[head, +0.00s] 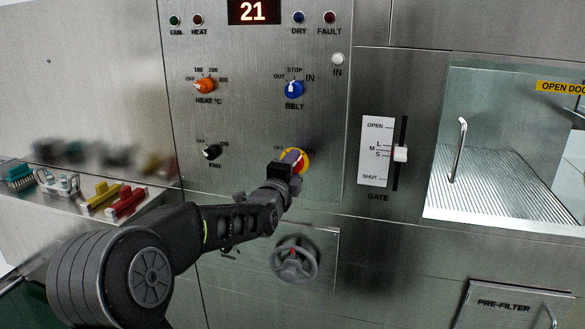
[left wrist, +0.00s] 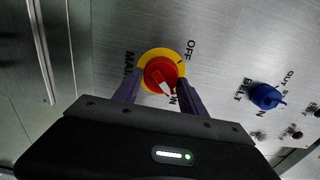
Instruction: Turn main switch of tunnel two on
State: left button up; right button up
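The main switch (head: 303,163) is a red knob on a yellow ring, low on the steel control panel. In the left wrist view the switch (left wrist: 160,72) sits between my left gripper's fingers, and its white pointer mark faces the ON label. My left gripper (head: 291,160) is at the switch and covers part of it in the head view. In the left wrist view the fingers of this gripper (left wrist: 160,82) are spread on either side of the knob; contact cannot be told. My right gripper is not in view.
A black fan knob (head: 211,152), an orange heat knob (head: 204,86) and a blue belt knob (head: 293,89) are nearby on the panel. A grey handwheel (head: 294,262) is below. The gate slider (head: 400,153) is to the right. A ledge (head: 75,205) with coloured parts is at the left.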

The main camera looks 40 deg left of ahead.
pick_arm(q)
jog(key=o, duration=0.4)
jog(key=v, duration=0.7)
jog(key=shift+s+d, duration=0.15)
jog(key=shift+s, duration=0.2)
dwell(0.3)
